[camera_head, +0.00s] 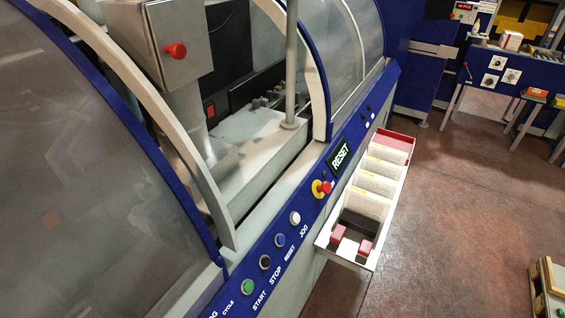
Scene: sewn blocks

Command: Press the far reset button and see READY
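A blue control rail runs along the front of the machine. On it are a green button (247,287), a black button (265,262), a blue button (280,239) and a white button (295,217). The label RESET (290,253) lies beside the blue button. A small dark display (341,155) farther along the rail reads RESET in pale letters. Small controls (367,124) sit beyond the display, too small to make out. Neither of my grippers is in view.
A red mushroom button on a yellow base (321,187) sits between the white button and the display. A white tray (326,238) with stacks juts out right of the rail. A grey box (162,45) with a red knob stands behind it. The floor (455,215) at right is mostly clear.

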